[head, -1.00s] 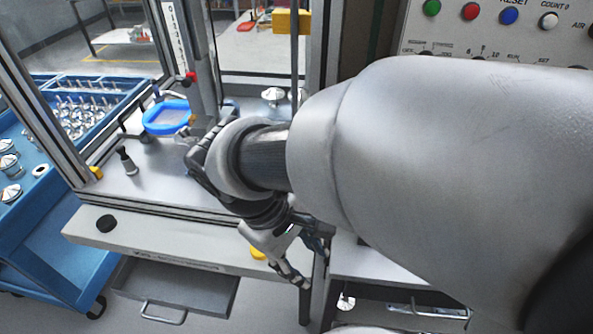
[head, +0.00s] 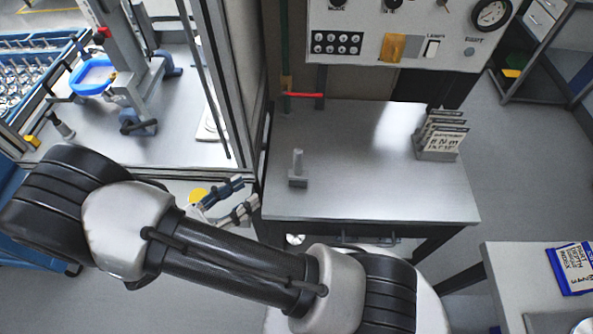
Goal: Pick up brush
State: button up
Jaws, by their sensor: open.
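A small grey piece (head: 298,170) with an upright handle on a block-like foot stands near the left front of the metal side table (head: 375,185). It may be the brush; its bristles cannot be made out. My gripper (head: 251,192) is at the left of that table, by the machine's front corner. Its two fingers are apart and point right, with nothing between them. It is to the left of the grey piece and not touching it.
A rack of labelled cards (head: 441,135) stands at the table's right. A control panel (head: 400,32) hangs behind, with a red-handled bar (head: 303,95) below. The machine's frame post (head: 238,80) borders the left. The table's middle is clear.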

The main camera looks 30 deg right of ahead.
aim_at(295, 162)
jog(key=d+b, duration=0.1)
jog(key=d, duration=0.4)
jog(key=w+d+b, duration=0.1)
jog(key=d, duration=0.5)
jog(key=w+d+b, duration=0.1)
jog(key=d, duration=0.4)
jog(key=shift+d+f+b, duration=0.25)
jog(key=shift+d+b, duration=0.05)
jog(key=shift+b, duration=0.05)
jog(key=shift+c, duration=0.6)
grip_shut()
